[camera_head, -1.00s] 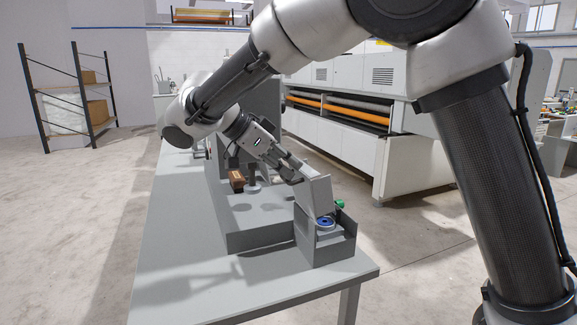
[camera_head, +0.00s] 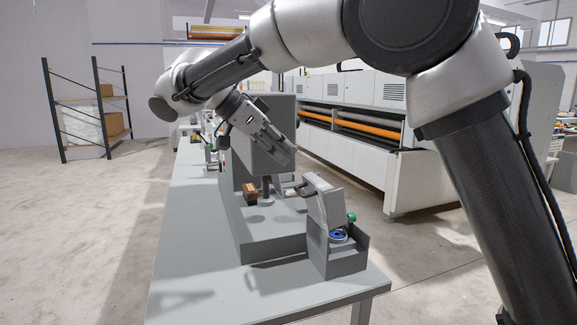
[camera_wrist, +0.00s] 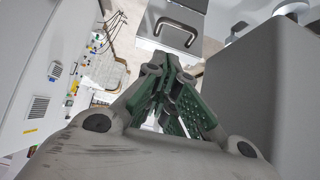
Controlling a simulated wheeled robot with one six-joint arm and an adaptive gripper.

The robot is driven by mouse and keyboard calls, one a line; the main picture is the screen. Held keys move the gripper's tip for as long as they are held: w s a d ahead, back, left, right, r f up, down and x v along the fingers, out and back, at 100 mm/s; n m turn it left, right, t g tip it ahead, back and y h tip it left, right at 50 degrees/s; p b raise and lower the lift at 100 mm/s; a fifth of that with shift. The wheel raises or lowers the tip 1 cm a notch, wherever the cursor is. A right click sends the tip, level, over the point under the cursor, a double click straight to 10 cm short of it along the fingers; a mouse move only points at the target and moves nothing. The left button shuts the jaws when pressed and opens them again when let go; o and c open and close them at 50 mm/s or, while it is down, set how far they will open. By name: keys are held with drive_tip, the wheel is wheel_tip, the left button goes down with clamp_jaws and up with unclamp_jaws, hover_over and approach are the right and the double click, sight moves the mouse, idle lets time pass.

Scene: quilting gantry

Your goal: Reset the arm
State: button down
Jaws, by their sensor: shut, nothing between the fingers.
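My gripper (camera_head: 288,156) is raised above the grey machine on the table, in front of its tall upright housing. Its fingers are together and hold nothing. In the wrist view my gripper (camera_wrist: 160,95) shows its green-lined fingers closed, with the grey housing (camera_wrist: 255,90) close by on the right. My arm arches over from the right side of the head view.
The grey table (camera_head: 200,245) carries the machine (camera_head: 270,242), a small brown block (camera_head: 250,190) and a front unit (camera_head: 340,255) with a blue ring (camera_head: 339,236) and green knob (camera_head: 351,217). A large white machine (camera_head: 400,150) stands behind right. A shelf rack (camera_head: 85,110) stands far left; floor between is clear.

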drive_tip(key=d, duration=0.3)
drive_tip(key=d+n+y, duration=0.1)
drive_tip(key=d, duration=0.2)
drive_tip(key=d+r+n+g, duration=0.1)
drive_tip(key=d, duration=0.3)
drive_tip(key=shift+d+y, duration=0.1)
drive_tip(key=shift+y, duration=0.3)
drive_tip(key=s+d+f+n+g+y, duration=0.15)
drive_tip(key=s+d+n, duration=0.25)
drive_tip(key=d, duration=0.8)
drive_tip(key=s+d+f+n+t+y, duration=0.2)
drive_tip(key=s+d+f+n, duration=0.2)
drive_tip(key=s+d, duration=0.3)
drive_tip(key=s+d+f+n+t+y, duration=0.2)
drive_tip(key=s+d, duration=0.5)
drive_tip(key=s, duration=0.4)
wheel_tip(320, 180, down, 4)
drive_tip(key=shift+s+r+n+y, duration=0.15)
drive_tip(key=shift+s+n+y, duration=0.1)
drive_tip(key=shift+n+y, duration=0.7)
